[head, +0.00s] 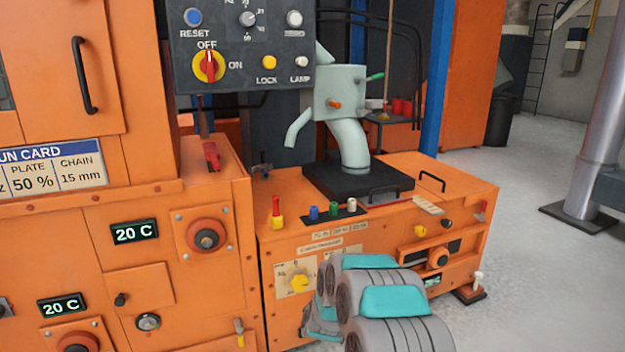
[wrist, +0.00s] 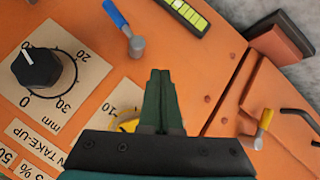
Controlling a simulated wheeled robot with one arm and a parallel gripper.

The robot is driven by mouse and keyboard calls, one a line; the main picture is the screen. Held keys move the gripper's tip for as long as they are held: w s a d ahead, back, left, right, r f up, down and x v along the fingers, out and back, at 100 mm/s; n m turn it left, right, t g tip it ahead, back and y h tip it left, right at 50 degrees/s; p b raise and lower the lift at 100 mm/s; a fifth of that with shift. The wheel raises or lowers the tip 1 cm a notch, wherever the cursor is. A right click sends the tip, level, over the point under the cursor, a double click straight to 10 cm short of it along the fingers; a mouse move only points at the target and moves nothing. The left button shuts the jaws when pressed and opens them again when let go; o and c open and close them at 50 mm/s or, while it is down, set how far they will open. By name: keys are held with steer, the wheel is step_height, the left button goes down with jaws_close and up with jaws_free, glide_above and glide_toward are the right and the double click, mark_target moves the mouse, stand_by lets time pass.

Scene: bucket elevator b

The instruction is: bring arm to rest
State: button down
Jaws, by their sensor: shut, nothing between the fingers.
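My gripper (wrist: 160,74) is in the middle of the wrist view, with its two dark green fingers together and nothing between them. It points at an orange panel (wrist: 205,60), and a yellow knob (wrist: 125,125) is partly hidden behind it. I cannot tell whether the fingertips touch the panel. In the head view my grey and teal arm reaches in from the bottom in front of the lower orange cabinet (head: 440,180). My gripper cannot be made out there.
Near my gripper are a black dial (wrist: 37,69), a blue-handled lever (wrist: 118,15) and a yellow-handled lever (wrist: 265,120). A dark control box (head: 225,45) hangs at the top. A pale green spout (head: 340,95) stands on the cabinet. Grey floor (head: 555,270) is open at right.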

steer(key=s+r+m+g+y, duration=0.1)
steer(key=s+r+m+g, duration=0.15)
steer(key=s+r, duration=0.8)
steer(key=s+d+r+m+g+p, duration=0.1)
steer(key=s+d+r, duration=0.4)
steer(key=s, duration=1)
steer(key=s+d+r+m+g+h, duration=0.1)
steer(key=s+d+r+m+g, duration=0.2)
steer(key=s, duration=1.3)
steer(key=s+d+r+m+g+h+p, duration=0.1)
steer(key=s+d+r+m+g, duration=0.2)
steer(key=s+r, duration=0.6)
steer(key=s+d+g, duration=0.2)
steer(key=s+d, duration=0.1)
steer(key=s, duration=0.3)
steer(key=shift+s+d+g+p, duration=0.15)
steer(key=shift+d+g+p, duration=0.15)
steer(key=shift+d+g, duration=0.05)
